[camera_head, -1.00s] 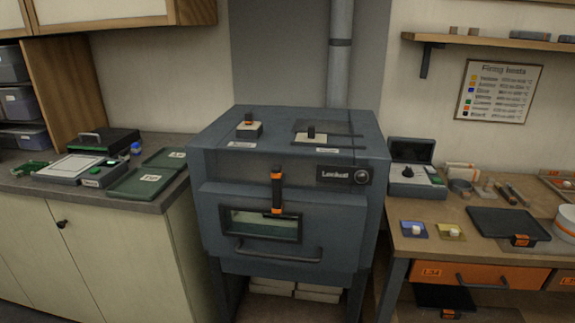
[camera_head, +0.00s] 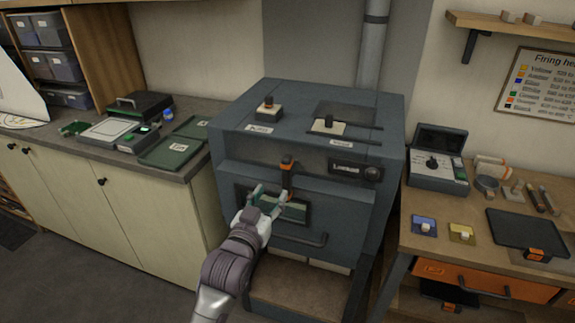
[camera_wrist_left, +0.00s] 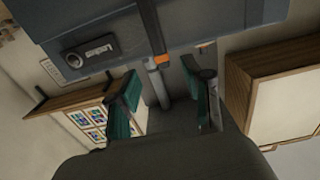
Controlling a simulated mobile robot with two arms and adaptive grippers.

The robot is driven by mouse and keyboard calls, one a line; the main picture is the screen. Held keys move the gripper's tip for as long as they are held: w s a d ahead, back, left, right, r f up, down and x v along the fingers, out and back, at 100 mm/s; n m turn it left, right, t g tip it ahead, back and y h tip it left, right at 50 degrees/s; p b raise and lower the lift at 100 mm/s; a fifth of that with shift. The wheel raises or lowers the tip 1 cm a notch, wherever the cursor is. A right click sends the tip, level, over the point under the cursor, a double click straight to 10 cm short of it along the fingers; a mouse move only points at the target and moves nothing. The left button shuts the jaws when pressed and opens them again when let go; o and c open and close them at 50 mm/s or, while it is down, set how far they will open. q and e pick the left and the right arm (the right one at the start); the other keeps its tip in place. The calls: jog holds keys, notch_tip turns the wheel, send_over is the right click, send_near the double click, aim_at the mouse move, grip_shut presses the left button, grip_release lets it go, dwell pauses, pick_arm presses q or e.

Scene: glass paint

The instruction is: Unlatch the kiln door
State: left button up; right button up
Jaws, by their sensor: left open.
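The grey kiln (camera_head: 237,150) stands in the middle, its front door shut. The latch (camera_head: 288,177), a dark upright bar with orange ends, hangs on the door front above the window; it also shows in the left wrist view (camera_wrist_left: 151,27). My left gripper (camera_head: 272,194) is open in front of the door window, its two green-tipped fingers apart, the right one close to the latch's lower end. I cannot tell whether they touch. In the wrist view the open fingers (camera_wrist_left: 163,88) have nothing clearly between them. My right gripper is not in view.
A door handle bar (camera_head: 300,238) runs below the window. A lockout plate with a dark knob (camera_head: 355,169) is right of the latch. The left counter (camera_head: 195,168) holds green trays; the right workbench (camera_head: 410,238) holds glass samples and a dark tray.

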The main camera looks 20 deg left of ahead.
aim_at(285, 172)
pick_arm(q)
jog(key=w, duration=0.3)
jog(key=w+p, duration=0.1)
jog(key=w, duration=0.2)
jog(key=w+p, duration=0.1)
jog(key=w, duration=0.2)
jog(key=shift+w+d, duration=0.25)
jog(key=shift+w, duration=0.15)
jog(key=shift+w+p, duration=0.4)
jog(key=shift+w, duration=0.45)
grip_shut()
